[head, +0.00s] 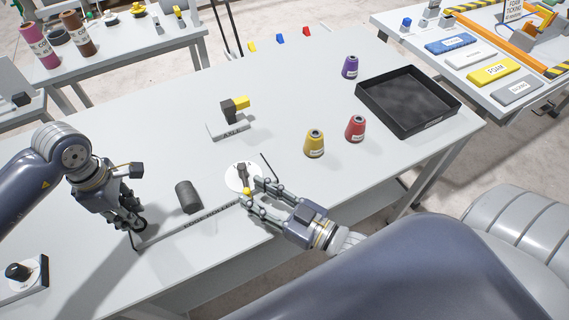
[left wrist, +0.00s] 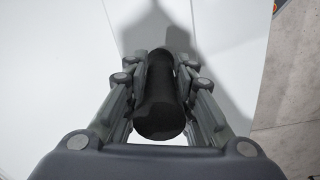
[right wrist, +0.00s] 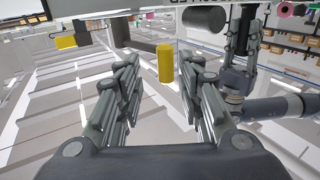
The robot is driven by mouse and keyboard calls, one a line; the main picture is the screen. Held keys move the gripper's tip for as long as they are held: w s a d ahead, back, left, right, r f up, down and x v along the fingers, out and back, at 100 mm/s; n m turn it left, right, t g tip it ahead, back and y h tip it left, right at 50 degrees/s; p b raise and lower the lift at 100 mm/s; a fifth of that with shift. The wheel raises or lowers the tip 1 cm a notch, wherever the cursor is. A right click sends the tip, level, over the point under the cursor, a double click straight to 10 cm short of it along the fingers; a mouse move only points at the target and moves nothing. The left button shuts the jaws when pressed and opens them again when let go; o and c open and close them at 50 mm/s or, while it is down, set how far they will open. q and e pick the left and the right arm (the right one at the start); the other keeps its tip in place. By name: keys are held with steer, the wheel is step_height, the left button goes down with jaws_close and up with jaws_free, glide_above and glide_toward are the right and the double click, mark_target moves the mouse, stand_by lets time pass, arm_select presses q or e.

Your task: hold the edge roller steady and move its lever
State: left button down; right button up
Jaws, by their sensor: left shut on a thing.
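The edge roller (head: 190,226) lies along the front edge of the table, a labelled bar with a dark roller (head: 188,197) and a round white plate. A dark lever (head: 243,172) with a yellow end is on that plate. My left gripper (head: 137,226) is shut on a black cylindrical grip (left wrist: 159,100) at the roller's left end. My right gripper (head: 246,197) is at the lever. In the right wrist view its fingers are open, with the yellow lever end (right wrist: 165,62) between them and a gap on both sides.
A block on a plate marked AXLE (head: 229,128) stands behind the roller. The table's back left is clear.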

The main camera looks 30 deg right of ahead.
steer(key=v, duration=1)
steer(key=shift+s, duration=0.25)
steer(key=shift+c, duration=0.5)
jaws_close()
steer(key=s+a+f+n+t+h, duration=0.1)
steer(key=a+n+h, duration=0.1)
steer(key=a+n, duration=1.1)
steer(key=w+n, duration=0.1)
steer(key=w, duration=0.3)
steer(key=w+n, duration=0.2)
steer(key=w, duration=0.2)
steer(key=shift+w+a, duration=0.25)
steer(key=shift+w+d, duration=0.25)
steer(key=shift+d, duration=1.7)
